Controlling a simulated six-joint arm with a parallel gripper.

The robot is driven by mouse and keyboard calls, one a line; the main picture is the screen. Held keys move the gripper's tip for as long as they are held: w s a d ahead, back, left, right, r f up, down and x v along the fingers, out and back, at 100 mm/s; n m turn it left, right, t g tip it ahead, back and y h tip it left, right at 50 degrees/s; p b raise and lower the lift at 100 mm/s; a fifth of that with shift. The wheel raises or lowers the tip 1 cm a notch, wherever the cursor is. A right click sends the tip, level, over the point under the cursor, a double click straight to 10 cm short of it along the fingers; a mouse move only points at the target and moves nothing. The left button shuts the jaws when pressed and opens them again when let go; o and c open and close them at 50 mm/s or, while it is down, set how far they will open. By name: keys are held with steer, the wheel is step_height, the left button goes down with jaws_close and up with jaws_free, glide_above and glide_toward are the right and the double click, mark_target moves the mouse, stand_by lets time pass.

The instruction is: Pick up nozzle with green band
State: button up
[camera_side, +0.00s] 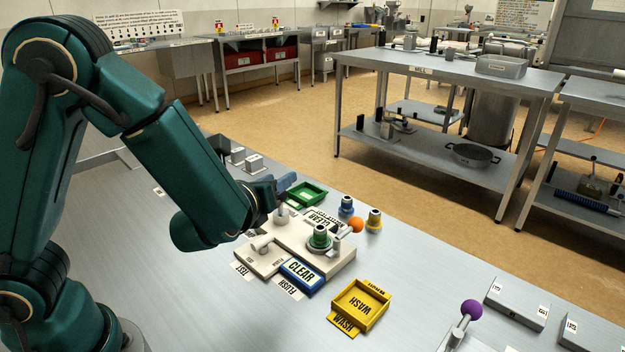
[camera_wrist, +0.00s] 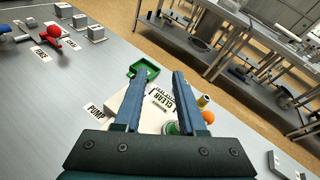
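The nozzle with the green band (camera_side: 320,238) stands upright on a pale block fixture (camera_side: 290,241) in the side view. In the wrist view a green part, apparently this nozzle (camera_wrist: 171,128), shows low beside the right finger, mostly hidden by it. My gripper (camera_side: 284,186) is above the back left of the fixture, to the left of the nozzle and apart from it. In the wrist view my gripper (camera_wrist: 147,82) has its two blue fingers spread, with nothing seen held between them.
A blue-banded nozzle (camera_side: 346,207) and a yellow-banded nozzle (camera_side: 374,221) stand behind, with an orange ball (camera_side: 356,225) close by. A purple-knobbed lever (camera_side: 470,310) stands front right.

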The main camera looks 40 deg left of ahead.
mark_target(320, 227)
steer(key=d+f+m+h, duration=0.1)
steer(key=d+f+m, duration=0.1)
steer(key=d+f, duration=0.1)
steer(key=d+f+m+h, duration=0.2)
steer(key=d+f+m, duration=0.1)
steer(key=d+f, duration=0.1)
steer(key=shift+w+d+f+m, duration=0.1)
steer(key=shift+f+m, duration=0.2)
steer(key=shift+f, duration=0.05)
steer(key=shift+x, duration=2.4)
jaws_close()
